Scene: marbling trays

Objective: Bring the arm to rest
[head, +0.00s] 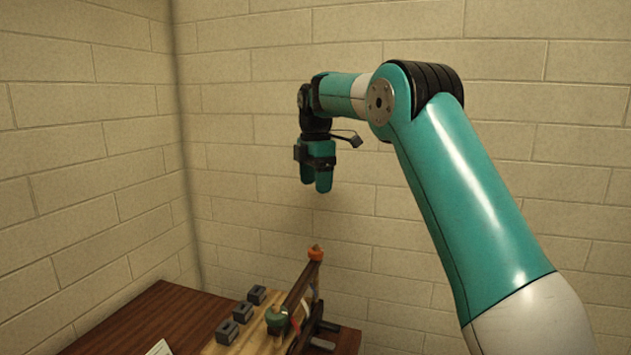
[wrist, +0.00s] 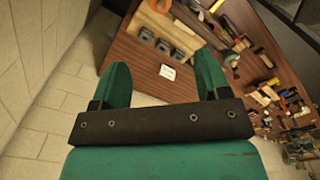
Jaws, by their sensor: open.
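My gripper (head: 317,186) hangs in the air in the head view, its teal fingers pointing down, well above the table. In the wrist view my gripper (wrist: 165,82) shows two teal fingers spread apart with nothing between them. It is open and empty. My arm is raised and bent, reaching up from the lower right of the head view and across to the left.
A brown table (head: 150,318) holds a light wooden board with several grey blocks (head: 227,331) and a rack with an orange-topped piece (head: 315,255). A white card (wrist: 167,72) lies on the table. Tools crowd the right in the wrist view. Brick walls stand behind and left.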

